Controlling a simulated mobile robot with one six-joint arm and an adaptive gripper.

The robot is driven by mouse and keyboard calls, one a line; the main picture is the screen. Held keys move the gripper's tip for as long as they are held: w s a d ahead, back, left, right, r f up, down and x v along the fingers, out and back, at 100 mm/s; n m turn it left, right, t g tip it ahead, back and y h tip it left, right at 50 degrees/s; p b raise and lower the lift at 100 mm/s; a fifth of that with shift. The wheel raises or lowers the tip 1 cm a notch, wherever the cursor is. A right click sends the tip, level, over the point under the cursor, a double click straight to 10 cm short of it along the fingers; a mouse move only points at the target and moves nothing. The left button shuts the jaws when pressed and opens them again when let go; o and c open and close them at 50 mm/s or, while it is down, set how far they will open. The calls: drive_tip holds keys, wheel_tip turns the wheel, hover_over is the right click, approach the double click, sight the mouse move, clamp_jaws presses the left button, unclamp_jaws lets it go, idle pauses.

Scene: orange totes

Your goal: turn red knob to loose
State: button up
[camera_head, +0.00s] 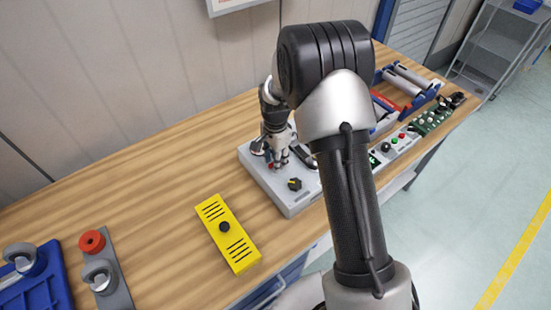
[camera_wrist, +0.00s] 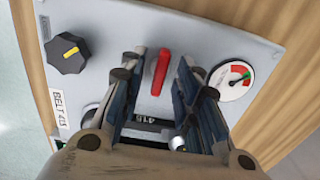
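The red knob (camera_wrist: 160,72) is a narrow red bar on a light grey panel box (camera_wrist: 110,25). In the wrist view it stands between the two fingers of my gripper (camera_wrist: 162,62), with a visible gap on each side. My gripper is open. The lower part of the panel is partly hidden behind my gripper in the wrist view.
A black knob with a yellow mark (camera_wrist: 68,53) and a round gauge (camera_wrist: 230,80) flank the red knob. A yellow box (camera_head: 228,235) lies left of the panel on the wooden bench. A control box with buttons (camera_head: 394,147) stands to the right.

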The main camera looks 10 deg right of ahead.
clamp_jaws()
drive_tip(key=shift+n, duration=0.4)
drive_tip(key=n, duration=0.6)
drive_tip(key=shift+n, duration=0.3)
drive_tip(key=n, duration=1)
drive_tip(key=shift+n, duration=0.5)
